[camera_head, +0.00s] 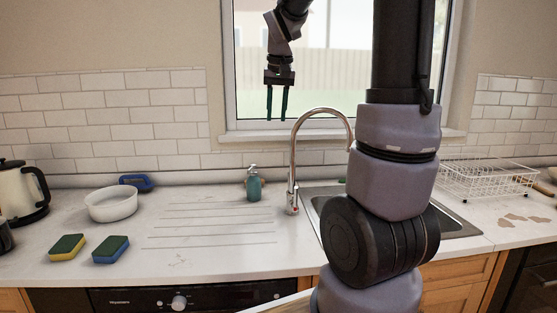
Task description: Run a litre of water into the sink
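A chrome gooseneck faucet (293,165) stands at the left edge of the sink, its spout arching to the right. The sink (457,222) is set in the counter; my own arm hides much of its basin and the spout's end. No water stream is visible. My gripper (277,118) hangs in front of the window, pointing down, above and left of the faucet. Its two dark fingers are apart with nothing between them.
A green soap bottle (254,184) stands left of the faucet. A white bowl (111,206), a blue item (136,183), two sponges (67,248) (111,250) and a kettle (22,193) sit left. A wire dish rack (487,179) stands right. The grooved drainboard (210,225) is clear.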

